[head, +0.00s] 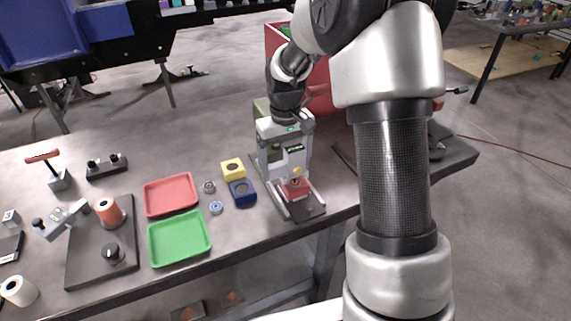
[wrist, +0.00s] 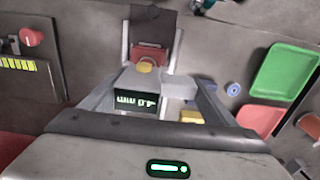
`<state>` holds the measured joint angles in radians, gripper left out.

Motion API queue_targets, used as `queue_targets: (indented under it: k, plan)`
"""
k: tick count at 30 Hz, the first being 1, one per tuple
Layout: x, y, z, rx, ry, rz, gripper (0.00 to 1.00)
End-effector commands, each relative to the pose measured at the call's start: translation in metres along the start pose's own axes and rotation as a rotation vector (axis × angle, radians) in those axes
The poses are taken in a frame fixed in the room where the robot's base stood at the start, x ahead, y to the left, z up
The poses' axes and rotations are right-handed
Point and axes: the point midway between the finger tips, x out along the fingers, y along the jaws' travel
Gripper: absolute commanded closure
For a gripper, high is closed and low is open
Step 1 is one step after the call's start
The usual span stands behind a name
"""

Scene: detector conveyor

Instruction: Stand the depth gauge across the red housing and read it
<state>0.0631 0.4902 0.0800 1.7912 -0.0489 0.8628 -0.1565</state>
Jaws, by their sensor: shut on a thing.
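My gripper (head: 288,172) points down over the dark fixture near the front edge of the table. It is shut on the depth gauge, a grey block with a lit display (wrist: 136,101). The display's digits are too small and blurred to read surely. The red housing (head: 294,189) sits on the fixture between two pale rails, just beyond the gauge; it also shows in the wrist view (wrist: 149,52). A round yellow piece (wrist: 145,66) shows between gauge and housing. My gripper and the gauge hide part of the housing, and I cannot tell whether they touch.
Left of the fixture lie a yellow block (head: 232,168), a blue block (head: 242,192) and small round parts. Farther left are a red tray (head: 171,194) and a green tray (head: 180,238). A red bin (head: 318,88) stands behind my gripper. Dark plates flank the work area.

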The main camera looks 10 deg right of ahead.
Motion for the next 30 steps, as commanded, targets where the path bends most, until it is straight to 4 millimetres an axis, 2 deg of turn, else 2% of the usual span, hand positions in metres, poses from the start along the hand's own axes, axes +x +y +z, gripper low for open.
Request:
queue_targets:
  k: [7,19,20,22,23,30]
  plan:
    - [0.000,0.000,-0.001,0.000,0.003,0.001,0.54]
    - [0.012,0.000,-0.001,-0.001,0.002,0.001,0.54]
    - [0.012,0.000,0.000,-0.001,0.001,0.001,0.16]
    - [0.012,0.000,0.000,-0.001,0.001,0.001,0.04]
    - [0.012,0.000,0.000,-0.001,0.001,0.000,0.00]
    - [0.011,0.000,0.000,-0.001,0.001,0.001,0.00]
